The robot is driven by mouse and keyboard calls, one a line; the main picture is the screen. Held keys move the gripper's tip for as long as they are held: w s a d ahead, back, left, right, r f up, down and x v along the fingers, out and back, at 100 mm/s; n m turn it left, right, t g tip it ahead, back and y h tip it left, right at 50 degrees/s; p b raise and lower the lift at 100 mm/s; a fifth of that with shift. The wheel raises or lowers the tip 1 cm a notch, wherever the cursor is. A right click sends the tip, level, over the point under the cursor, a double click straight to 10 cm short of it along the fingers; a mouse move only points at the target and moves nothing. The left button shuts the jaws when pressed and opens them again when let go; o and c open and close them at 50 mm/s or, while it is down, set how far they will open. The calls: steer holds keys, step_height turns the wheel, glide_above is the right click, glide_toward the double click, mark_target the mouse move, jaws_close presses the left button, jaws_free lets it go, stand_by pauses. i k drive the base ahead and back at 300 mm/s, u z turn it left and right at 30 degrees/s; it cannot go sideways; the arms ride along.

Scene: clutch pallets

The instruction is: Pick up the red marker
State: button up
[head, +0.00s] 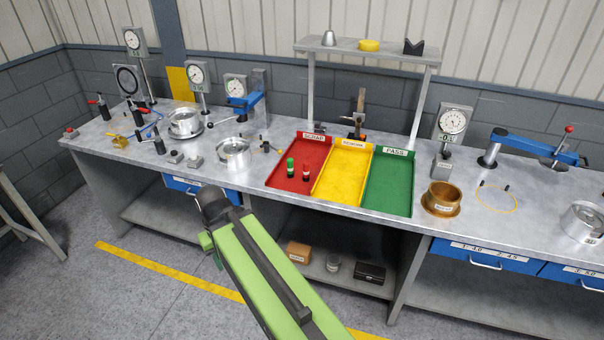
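A small upright item with a red top and a dark lower part, which looks like the red marker (306,173), stands in the red tray (284,187) labelled SCRAP. A similar item with a green top, which looks like a green marker (291,168), stands just left of it. The two are close together, with a narrow gap between them. My green arm reaches up from the bottom of the head view and ends at a dark joint, in front of the bench and left of the trays. My gripper's fingers cannot be made out.
A yellow tray (342,176) and a green tray (388,187) adjoin the red one. A shelf (368,50) on posts stands behind them. A metal ring (233,153) sits left of the trays, a brass ring (442,200) right.

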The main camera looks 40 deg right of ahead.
mark_target(306, 164)
steer(key=i, duration=1.65)
steer(key=u, duration=0.05)
